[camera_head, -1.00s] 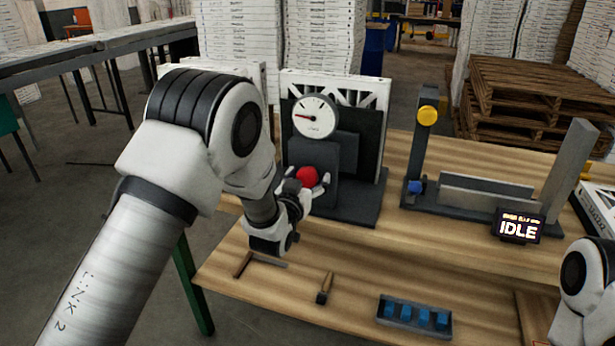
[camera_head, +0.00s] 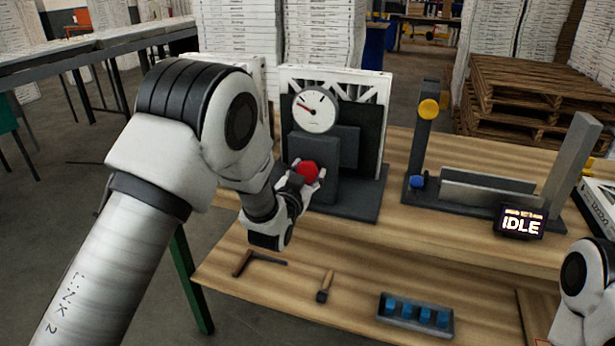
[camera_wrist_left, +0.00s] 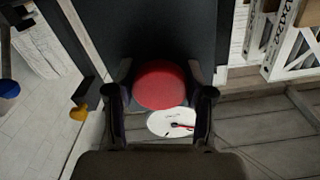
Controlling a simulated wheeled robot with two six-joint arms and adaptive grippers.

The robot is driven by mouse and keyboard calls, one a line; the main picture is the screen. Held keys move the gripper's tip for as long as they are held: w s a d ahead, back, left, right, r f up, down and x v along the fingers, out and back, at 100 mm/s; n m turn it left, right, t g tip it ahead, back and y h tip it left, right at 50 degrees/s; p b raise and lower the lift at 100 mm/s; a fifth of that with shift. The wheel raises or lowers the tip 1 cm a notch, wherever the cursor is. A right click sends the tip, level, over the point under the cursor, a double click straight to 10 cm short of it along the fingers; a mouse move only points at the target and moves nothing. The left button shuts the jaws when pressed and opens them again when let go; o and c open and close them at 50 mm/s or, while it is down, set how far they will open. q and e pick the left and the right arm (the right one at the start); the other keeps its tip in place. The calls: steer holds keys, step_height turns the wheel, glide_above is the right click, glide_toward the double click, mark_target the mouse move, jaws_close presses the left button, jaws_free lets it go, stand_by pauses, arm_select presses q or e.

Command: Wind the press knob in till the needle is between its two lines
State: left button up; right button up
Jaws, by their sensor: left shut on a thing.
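The red press knob (camera_head: 307,171) sticks out from the front of the dark grey press (camera_head: 318,160). My left gripper (camera_head: 305,182) is at the knob, with its fingers shut around its sides. In the left wrist view the round red knob (camera_wrist_left: 160,86) sits between the two dark fingers (camera_wrist_left: 160,100). The white dial (camera_head: 315,110) is above the knob. Its red needle points up and to the left; its two lines are too small to tell surely. The dial also shows in the left wrist view (camera_wrist_left: 165,124). My right gripper is out of view.
A stand with a yellow knob (camera_head: 428,109) and a blue knob (camera_head: 417,182) is to the right, beside a display reading IDLE (camera_head: 521,222). A tray of blue pieces (camera_head: 415,330), a brush (camera_head: 325,287) and a bent tool (camera_head: 244,262) lie in front.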

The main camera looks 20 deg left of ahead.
arm_select(q)
steer(key=m+b, duration=0.2)
steer(key=m, duration=0.2)
steer(key=shift+a+r+m+b, duration=0.1)
steer(key=shift+m+b, duration=0.65)
steer(key=shift+m, duration=0.85)
steer(key=o, duration=1.2)
steer(key=shift+c, duration=0.2)
steer(key=s, duration=1.2)
steer(key=shift+a, duration=0.15)
